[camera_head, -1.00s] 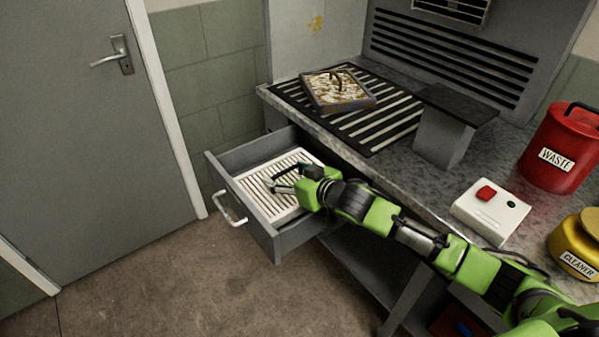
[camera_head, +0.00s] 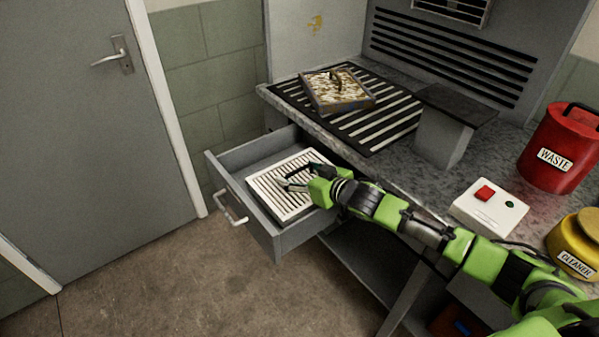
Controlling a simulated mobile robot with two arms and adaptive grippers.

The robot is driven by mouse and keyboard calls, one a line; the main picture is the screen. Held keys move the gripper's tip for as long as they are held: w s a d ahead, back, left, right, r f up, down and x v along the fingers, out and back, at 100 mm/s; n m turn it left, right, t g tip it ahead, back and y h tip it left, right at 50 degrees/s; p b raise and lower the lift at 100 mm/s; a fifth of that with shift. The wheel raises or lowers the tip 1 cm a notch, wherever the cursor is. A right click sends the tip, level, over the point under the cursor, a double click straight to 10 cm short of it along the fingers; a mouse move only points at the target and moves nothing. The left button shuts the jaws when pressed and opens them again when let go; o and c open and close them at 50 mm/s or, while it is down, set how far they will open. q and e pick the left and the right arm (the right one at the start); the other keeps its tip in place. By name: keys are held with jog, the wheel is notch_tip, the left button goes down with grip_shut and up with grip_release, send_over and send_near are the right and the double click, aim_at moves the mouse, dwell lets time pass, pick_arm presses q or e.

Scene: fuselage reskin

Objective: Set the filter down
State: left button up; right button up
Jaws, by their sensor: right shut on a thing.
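A clean white pleated filter (camera_head: 272,193) is at the open drawer, within its outline in the head view. My right gripper (camera_head: 291,180) is shut on it, on the dark handle at its top. Whether the filter rests on the drawer floor or hangs a little above it I cannot tell. A second filter (camera_head: 322,92), brown and dirty with a handle, lies on the black slotted grate (camera_head: 385,131) on the bench. My left gripper is not in view.
The grey drawer (camera_head: 236,161) is pulled out from the bench (camera_head: 400,168). A raised block with a dark top (camera_head: 455,104), a white box with a red button (camera_head: 489,209), a red waste can (camera_head: 562,148) and a yellow cleaner can (camera_head: 577,245) stand to the right. The grate's front part is clear.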

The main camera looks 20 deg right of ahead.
jog(key=o, duration=1.4)
jog(key=shift+f, duration=0.1)
jog(key=shift+r, duration=0.8)
jog(key=shift+v, duration=5.95)
jog(key=shift+s+d+f, duration=0.1)
jog(key=shift+f, duration=0.15)
